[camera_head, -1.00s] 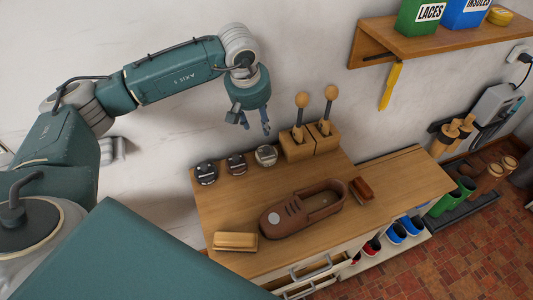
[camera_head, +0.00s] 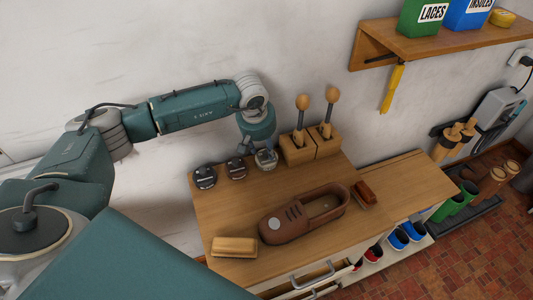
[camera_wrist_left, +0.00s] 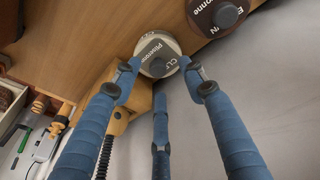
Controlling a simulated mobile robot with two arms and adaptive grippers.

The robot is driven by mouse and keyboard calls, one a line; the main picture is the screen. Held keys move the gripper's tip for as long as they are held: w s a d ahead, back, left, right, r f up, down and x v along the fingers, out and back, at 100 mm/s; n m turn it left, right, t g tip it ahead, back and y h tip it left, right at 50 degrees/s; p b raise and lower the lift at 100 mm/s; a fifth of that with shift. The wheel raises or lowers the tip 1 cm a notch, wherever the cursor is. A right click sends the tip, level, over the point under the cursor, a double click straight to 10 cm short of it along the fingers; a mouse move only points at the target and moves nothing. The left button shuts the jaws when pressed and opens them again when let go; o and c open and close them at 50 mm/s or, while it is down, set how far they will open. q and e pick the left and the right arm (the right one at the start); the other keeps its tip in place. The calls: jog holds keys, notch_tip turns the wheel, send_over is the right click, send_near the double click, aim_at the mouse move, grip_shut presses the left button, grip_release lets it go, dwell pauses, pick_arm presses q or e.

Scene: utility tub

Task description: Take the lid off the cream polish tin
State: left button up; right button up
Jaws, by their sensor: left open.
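The cream polish tin (camera_head: 267,164) stands at the back of the wooden bench top, the rightmost of a row of three tins. In the left wrist view the cream tin (camera_wrist_left: 156,47) shows a pale rim and a grey knob on its lid. The lid is on the tin. My left gripper (camera_head: 260,148) is right above the tin, fingers pointing down. In the left wrist view its blue fingers (camera_wrist_left: 161,78) are spread, with the tips close to the lid and knob. Whether they touch it I cannot tell. My right gripper is not in view.
Two dark tins (camera_head: 204,177) (camera_head: 236,168) stand left of the cream tin. Wooden blocks holding brushes (camera_head: 298,152) stand close on its right. A brown shoe (camera_head: 300,215), a yellowish block (camera_head: 234,247) and a small brush (camera_head: 365,194) lie on the bench.

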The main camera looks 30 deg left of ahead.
aim_at(266, 152)
pick_arm(q)
jog(key=shift+x, duration=1.55)
jog(key=shift+d+r, duration=0.1)
jog(key=shift+d, duration=0.05)
jog(key=c, duration=0.9)
jog(key=shift+r, duration=0.1)
